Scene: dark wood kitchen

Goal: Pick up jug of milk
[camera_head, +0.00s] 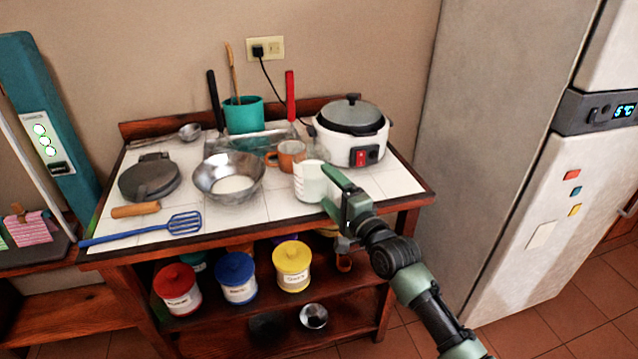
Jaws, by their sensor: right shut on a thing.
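A small jug of milk (309,184), clear with white contents, stands upright at the front right of the tiled tabletop (285,209). My right gripper (334,187) reaches in from the lower right and is shut on the jug at its right side. The near green finger covers part of the jug's right edge. The far finger is mostly hidden. I cannot tell whether the jug's base touches the tiles. My left gripper does not show.
A white cooker (352,148) stands behind the jug, with an orange mug (288,156) close by. A metal bowl (228,178) is to the left. A blue spatula (140,231) and a black waffle iron (149,180) lie further left. A fridge (505,130) stands at the right.

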